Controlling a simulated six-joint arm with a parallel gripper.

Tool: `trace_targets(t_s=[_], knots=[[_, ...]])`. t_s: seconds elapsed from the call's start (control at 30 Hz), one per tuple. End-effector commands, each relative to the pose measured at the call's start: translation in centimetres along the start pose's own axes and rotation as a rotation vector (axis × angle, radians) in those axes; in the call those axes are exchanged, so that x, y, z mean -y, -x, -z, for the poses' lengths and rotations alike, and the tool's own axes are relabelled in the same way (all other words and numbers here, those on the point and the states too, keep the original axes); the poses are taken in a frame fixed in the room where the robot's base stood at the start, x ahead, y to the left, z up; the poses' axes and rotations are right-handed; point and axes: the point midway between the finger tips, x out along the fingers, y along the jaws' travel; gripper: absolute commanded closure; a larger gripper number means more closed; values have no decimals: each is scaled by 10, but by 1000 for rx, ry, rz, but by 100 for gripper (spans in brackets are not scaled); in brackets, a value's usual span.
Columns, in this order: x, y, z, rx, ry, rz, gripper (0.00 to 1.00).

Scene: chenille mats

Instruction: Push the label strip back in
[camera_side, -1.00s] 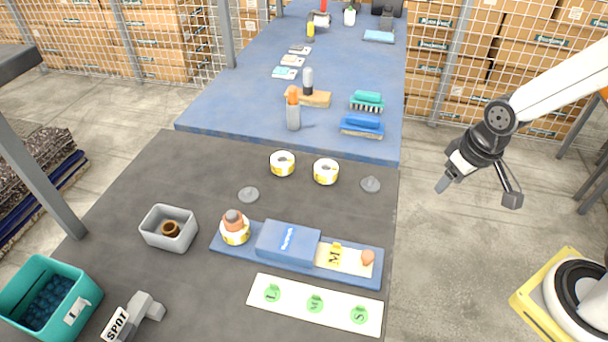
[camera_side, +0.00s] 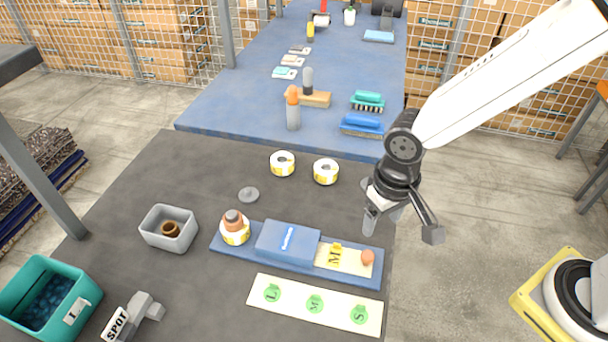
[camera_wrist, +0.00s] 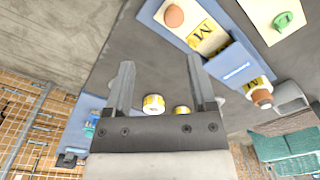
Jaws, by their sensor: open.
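A cream label strip (camera_side: 345,262) with a yellow M and an orange-brown knob (camera_side: 367,257) at its right end lies on a blue base (camera_side: 375,277). Its left part goes under a blue cover block (camera_side: 288,243). In the wrist view the strip (camera_wrist: 197,31) and knob (camera_wrist: 174,16) show at the top, beyond my fingers. My gripper (camera_side: 384,226) hangs above the mat's right edge, above and behind the knob, apart from it. In the wrist view my gripper (camera_wrist: 158,76) is open with nothing between the fingers.
A white card (camera_side: 317,327) with green L, M and S tags lies in front of the base. A roll with a brown-orange core (camera_side: 235,230) stands on the base's left end. Two tape rolls (camera_side: 283,163) (camera_side: 326,171) and a grey disc (camera_side: 248,195) lie behind.

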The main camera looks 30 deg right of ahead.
Motion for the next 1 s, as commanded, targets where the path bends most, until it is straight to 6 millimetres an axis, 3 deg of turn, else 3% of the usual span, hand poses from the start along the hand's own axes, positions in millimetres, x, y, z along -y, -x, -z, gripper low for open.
trace_targets(t_s=[0.2, 0.57, 1.0], knots=[[20, -3, -6, 22, 0, -12, 28], [20, -8, -6, 23, -1, -13, 28], [19, -46, -7, 24, -1, -14, 28]])
